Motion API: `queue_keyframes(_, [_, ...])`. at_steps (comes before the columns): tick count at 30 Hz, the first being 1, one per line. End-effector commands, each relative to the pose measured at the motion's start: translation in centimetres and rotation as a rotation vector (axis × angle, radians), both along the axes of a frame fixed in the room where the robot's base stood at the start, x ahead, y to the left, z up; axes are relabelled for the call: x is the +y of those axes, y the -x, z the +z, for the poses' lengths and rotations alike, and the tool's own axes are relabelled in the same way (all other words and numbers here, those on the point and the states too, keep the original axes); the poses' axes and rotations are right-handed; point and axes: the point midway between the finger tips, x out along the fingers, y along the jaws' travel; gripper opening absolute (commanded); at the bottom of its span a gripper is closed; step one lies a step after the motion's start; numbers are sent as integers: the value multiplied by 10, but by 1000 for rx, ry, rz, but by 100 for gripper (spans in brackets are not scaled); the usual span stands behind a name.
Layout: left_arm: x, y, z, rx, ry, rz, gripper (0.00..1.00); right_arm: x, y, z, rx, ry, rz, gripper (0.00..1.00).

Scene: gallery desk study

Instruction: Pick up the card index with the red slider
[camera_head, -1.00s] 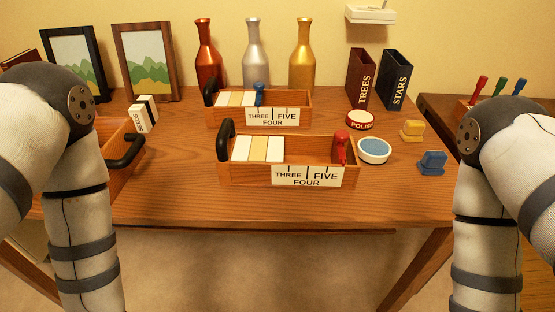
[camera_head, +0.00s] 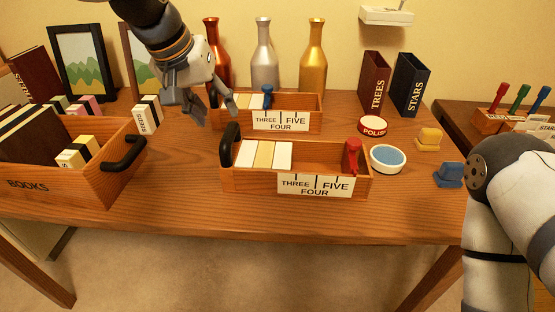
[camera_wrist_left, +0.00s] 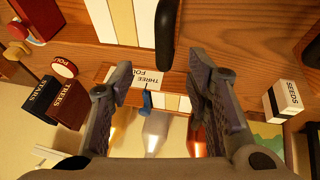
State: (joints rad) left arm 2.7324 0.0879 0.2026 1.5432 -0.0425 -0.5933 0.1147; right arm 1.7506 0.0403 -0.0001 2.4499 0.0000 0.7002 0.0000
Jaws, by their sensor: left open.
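The card index with the red slider (camera_head: 353,157) is the nearer wooden box (camera_head: 240,183), with a black handle (camera_head: 230,145) at its left end, white and tan cards and a THREE FOUR FIVE label. A similar box (camera_head: 312,121) with a blue slider (camera_head: 267,95) stands behind it. My left gripper (camera_head: 195,115) is open and empty, above the table beside the rear box's left end. In the left wrist view its fingers (camera_wrist_left: 155,80) are spread, and the black handle (camera_wrist_left: 166,30) shows just beyond them. My right gripper is out of view; only my right arm shows.
A books crate (camera_head: 60,195) with a black handle stands at the left. Bottles (camera_head: 264,60) and picture frames (camera_head: 80,65) line the back. A polish tin (camera_head: 373,126), round blue-topped dish (camera_head: 388,158) and stamps (camera_head: 448,174) sit right. The front table strip is clear.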

Motion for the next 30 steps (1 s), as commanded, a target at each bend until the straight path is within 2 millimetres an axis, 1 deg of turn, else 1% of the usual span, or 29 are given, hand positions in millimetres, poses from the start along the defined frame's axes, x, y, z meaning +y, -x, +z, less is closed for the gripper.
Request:
queue_keyframes(1, [-2, -5, -21, 16, -1, -1, 45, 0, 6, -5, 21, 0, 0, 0])
queue_keyframes(3, [-5, -10, -34, 15, -1, -1, 45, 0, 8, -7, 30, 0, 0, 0])
queue_keyframes(11, [-9, -22, -57, 9, 0, -1, 45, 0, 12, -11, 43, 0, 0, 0])
queue_keyframes(16, [-14, -36, -88, 12, -1, -1, 45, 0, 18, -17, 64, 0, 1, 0])
queue_keyframes(18, [-15, -39, -92, 8, -1, 0, 45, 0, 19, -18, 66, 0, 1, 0])
queue_keyframes(23, [-15, -39, -89, 3, 0, -1, 45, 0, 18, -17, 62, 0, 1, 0])
queue_keyframes(24, [-15, -39, -89, 3, -1, 0, 36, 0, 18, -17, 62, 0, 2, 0])
queue_keyframes(26, [-15, -39, -89, 3, -1, 0, 22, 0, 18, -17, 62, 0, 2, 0])
queue_keyframes(27, [-15, -39, -89, 4, -1, 0, 13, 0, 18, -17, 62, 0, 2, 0])
queue_keyframes(28, [-15, -39, -89, 4, -1, 0, 6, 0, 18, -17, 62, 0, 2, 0])
queue_keyframes(29, [-15, -39, -89, 4, -1, 0, 0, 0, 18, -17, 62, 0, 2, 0])
queue_keyframes(30, [-15, -39, -89, 4, -1, 0, 0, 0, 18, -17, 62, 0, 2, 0])
